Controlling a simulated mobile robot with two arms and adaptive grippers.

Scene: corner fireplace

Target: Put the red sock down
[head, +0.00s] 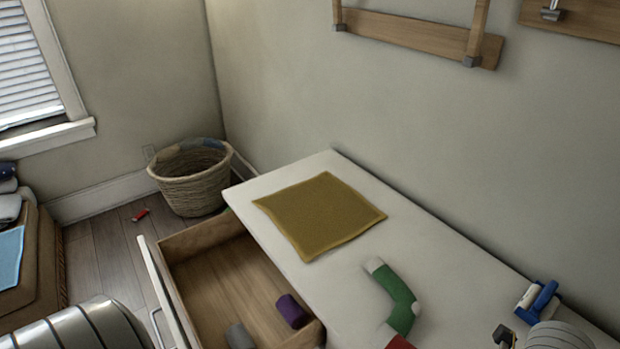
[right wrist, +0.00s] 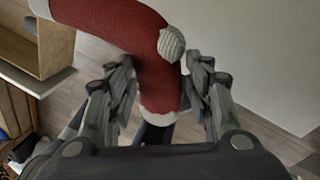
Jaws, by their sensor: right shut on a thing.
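The red sock (right wrist: 120,30) has a grey-white heel patch and pale ends. It fills the upper middle of the right wrist view, and its lower part lies between the fingers of my right gripper (right wrist: 161,72), which is shut on it. In that view the floor shows below the sock. In the head view only a red bit (head: 400,342) shows at the bottom edge, probably this sock. My right gripper is not clearly seen there. My left gripper is out of view.
The white top (head: 345,300) bears a mustard cloth (head: 320,214), a green sock (head: 402,305) and a blue-white roller (head: 538,300). The open drawer (head: 215,275) holds purple (head: 292,311) and grey (head: 240,337) rolls. A wicker basket (head: 190,185) and small red item (head: 140,214) are on the floor.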

